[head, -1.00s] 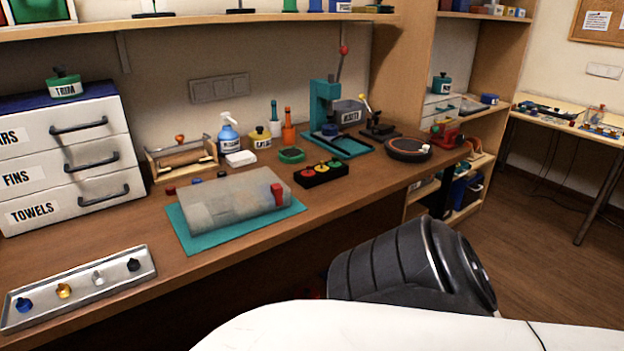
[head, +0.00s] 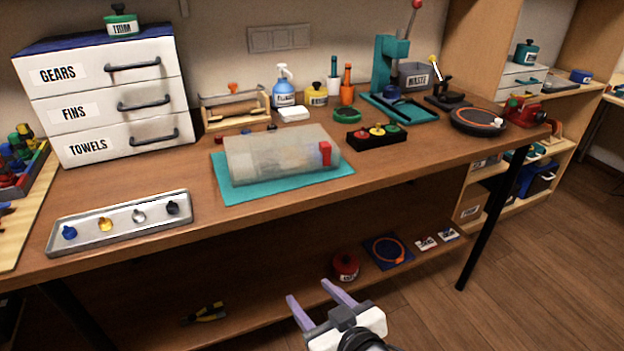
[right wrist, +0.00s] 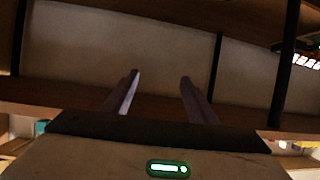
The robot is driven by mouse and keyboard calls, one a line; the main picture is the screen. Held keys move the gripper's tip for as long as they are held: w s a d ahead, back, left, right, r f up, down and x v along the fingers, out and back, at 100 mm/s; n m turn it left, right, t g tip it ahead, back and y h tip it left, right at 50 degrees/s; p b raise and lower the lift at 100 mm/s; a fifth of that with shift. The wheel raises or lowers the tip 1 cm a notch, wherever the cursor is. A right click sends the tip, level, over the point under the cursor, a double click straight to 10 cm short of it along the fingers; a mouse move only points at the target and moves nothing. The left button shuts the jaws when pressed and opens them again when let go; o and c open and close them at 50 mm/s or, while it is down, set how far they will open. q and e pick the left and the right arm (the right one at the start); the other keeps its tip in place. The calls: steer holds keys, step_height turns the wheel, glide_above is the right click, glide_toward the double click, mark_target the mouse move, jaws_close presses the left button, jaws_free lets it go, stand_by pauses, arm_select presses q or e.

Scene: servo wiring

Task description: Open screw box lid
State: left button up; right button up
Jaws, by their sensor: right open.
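The screw box (head: 275,155) is a translucent grey case lying closed on a teal mat (head: 235,193) in the middle of the workbench. A red latch (head: 325,153) shows at its right end. My right gripper (head: 322,294) is open and empty, in front of the bench and lower than its top, well apart from the box. The right wrist view shows its two fingers (right wrist: 157,95) spread with nothing between them. My left gripper is not in view.
A metal tray (head: 120,225) with small coloured parts lies left of the box. A black block with coloured buttons (head: 376,136) stands to its right. White drawers (head: 110,100) stand at the back left. A lower shelf (head: 270,305) runs under the bench top.

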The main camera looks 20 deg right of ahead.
mark_target(291, 168)
steer(key=w+d+r+m+t+h+b, duration=0.15)
steer(key=w+r, duration=0.25)
steer(key=r, duration=0.4)
steer(key=w+r+t+h, duration=0.1)
steer(key=w+r+t, duration=0.25)
steer(key=r, duration=0.55)
steer(key=shift+m, duration=0.25)
steer(key=w, duration=0.6)
steer(key=w+d, duration=0.1)
steer(key=w, duration=0.2)
steer(key=shift+w+r+b, duration=0.15)
steer(key=shift+w+b, duration=0.15)
steer(key=shift+w, duration=0.65)
